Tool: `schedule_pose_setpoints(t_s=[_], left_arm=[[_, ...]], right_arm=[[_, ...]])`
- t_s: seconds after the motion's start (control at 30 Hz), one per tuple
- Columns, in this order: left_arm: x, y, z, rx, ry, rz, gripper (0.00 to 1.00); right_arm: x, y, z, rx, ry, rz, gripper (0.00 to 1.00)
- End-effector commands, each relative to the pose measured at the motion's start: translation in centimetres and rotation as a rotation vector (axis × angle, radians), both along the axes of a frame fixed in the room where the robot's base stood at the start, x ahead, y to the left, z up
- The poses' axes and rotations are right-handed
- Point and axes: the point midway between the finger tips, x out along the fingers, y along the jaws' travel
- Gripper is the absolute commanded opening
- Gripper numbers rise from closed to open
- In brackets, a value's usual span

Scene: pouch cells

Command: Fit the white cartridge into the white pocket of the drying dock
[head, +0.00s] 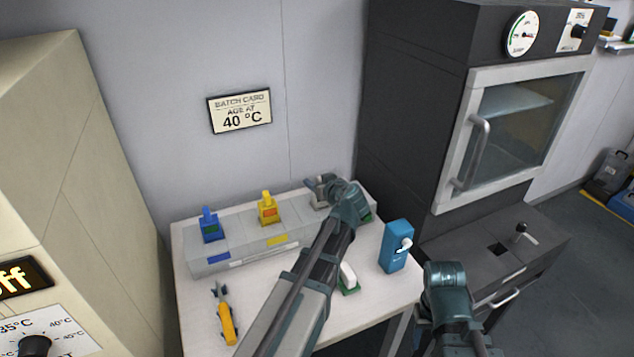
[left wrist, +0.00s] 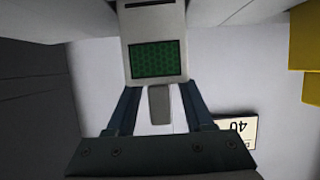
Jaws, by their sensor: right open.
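The white cartridge (head: 319,203) stands at the third place of the grey drying dock (head: 215,265), partly hidden by my left gripper (head: 322,186). In the left wrist view the cartridge (left wrist: 158,25) shows its green window and grey tab. My left gripper's fingers (left wrist: 160,108) stand on both sides of the tab, with narrow gaps visible. The white pocket is hidden, so how deep the cartridge sits cannot be told. My right gripper (head: 446,285) is low at the right, in front of the dark cabinet, empty as far as visible.
A blue cartridge (head: 209,226) and a yellow cartridge (head: 268,210) stand in the dock to the left. An orange tool (head: 227,322), a white-and-green item (head: 348,278) and a blue box (head: 394,250) are on the white table (head: 190,300). A dark oven (head: 410,110) stands right.

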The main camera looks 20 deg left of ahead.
Motion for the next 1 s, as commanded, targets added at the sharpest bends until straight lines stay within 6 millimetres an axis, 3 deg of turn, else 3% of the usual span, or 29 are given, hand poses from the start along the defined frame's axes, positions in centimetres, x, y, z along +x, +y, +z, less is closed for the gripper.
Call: schedule_pose_setpoints(t_s=[0.27,0.7,1.0], left_arm=[[0.0,0.0,0.5,0.0,0.0,0.0,0.52],[-5.2,-5.7,3.8,0.0,0.001,-0.004,0.52],[-7.2,-8.0,4.9,0.0,0.0,-0.001,0.52]], right_arm=[[0.0,0.0,0.5,0.0,0.0,0.0,0.5],[0.0,0.0,3.8,0.0,0.0,0.0,0.5],[0.0,0.0,4.9,0.0,0.0,0.0,0.5]])
